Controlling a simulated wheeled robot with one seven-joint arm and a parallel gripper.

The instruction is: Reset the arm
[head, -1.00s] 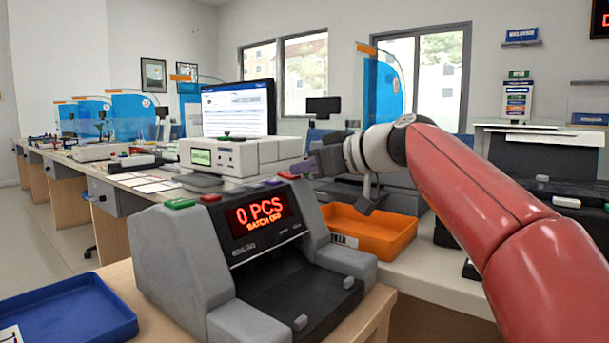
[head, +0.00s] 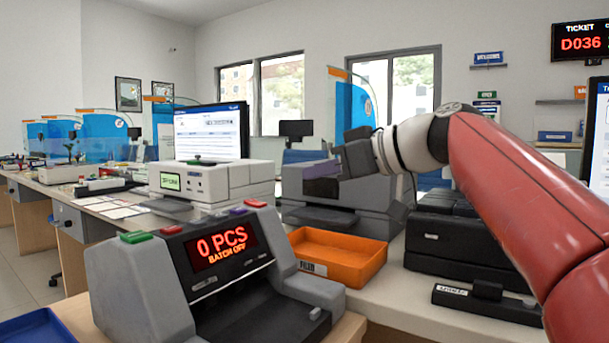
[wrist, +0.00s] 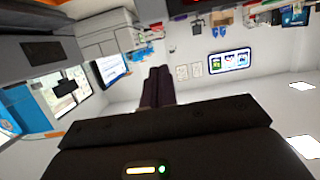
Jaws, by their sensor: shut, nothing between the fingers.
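My gripper (head: 322,170) is at the end of my red arm, raised in front of a grey machine in the head view. Its dark fingers point left and are together, with nothing between them. The wrist view shows the shut fingers (wrist: 158,87) from behind, against a pale wall and ceiling. The gripper is apart from every object, above and behind the orange tray.
A counting machine (head: 222,247) reading "0 PCS" stands in front. An empty orange tray (head: 365,268) sits behind it to the right. A grey machine (head: 365,207) and a black printer (head: 460,245) stand on the counter. A blue tray (head: 38,328) is at lower left.

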